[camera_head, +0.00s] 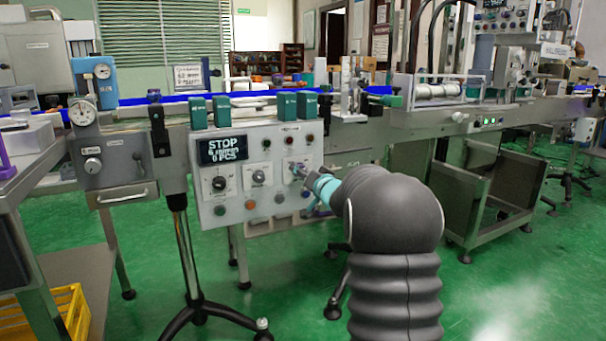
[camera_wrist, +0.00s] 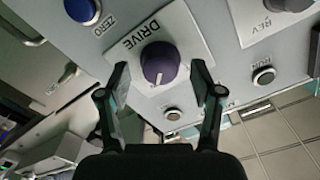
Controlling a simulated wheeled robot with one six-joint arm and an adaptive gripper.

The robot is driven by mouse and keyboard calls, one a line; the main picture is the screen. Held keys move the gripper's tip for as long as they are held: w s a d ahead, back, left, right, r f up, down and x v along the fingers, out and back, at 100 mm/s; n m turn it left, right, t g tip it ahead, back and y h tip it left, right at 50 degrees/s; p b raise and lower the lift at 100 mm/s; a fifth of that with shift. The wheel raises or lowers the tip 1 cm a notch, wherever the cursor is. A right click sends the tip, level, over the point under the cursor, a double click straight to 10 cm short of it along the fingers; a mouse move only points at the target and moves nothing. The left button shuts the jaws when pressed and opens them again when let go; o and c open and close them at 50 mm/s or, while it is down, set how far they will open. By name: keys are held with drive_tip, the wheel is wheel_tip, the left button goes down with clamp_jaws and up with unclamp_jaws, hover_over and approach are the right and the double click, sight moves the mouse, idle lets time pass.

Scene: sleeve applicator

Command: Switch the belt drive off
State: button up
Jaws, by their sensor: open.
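The belt drive switch is a dark round knob (camera_wrist: 160,63) with a white pointer line, on a pale plate marked DRIVE (camera_wrist: 141,33) in the wrist view. My gripper (camera_wrist: 160,82) is open, with one finger on each side of the knob and a gap on both sides. I cannot tell how deep the fingertips reach. In the head view my gripper (camera_head: 300,172) is at the right part of the control panel (camera_head: 235,205), and my arm hides part of that area. The panel's display (camera_head: 223,149) reads STOP, with smaller lines below.
A blue button (camera_wrist: 82,10) marked ZERO and small round buttons (camera_wrist: 263,76) sit near the knob. Other knobs (camera_head: 219,183) are on the panel's left. The conveyor with green blocks (camera_head: 222,111) runs above the panel. Green floor is open at the right front.

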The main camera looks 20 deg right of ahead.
drive_tip(key=shift+w, duration=0.4)
drive_tip(key=shift+c, duration=0.3)
drive_tip(key=c, duration=1.1)
drive_tip(key=shift+a+n+b, duration=0.2)
drive_tip(key=shift+n+b, duration=1.15)
drive_tip(key=shift+n, duration=7.55)
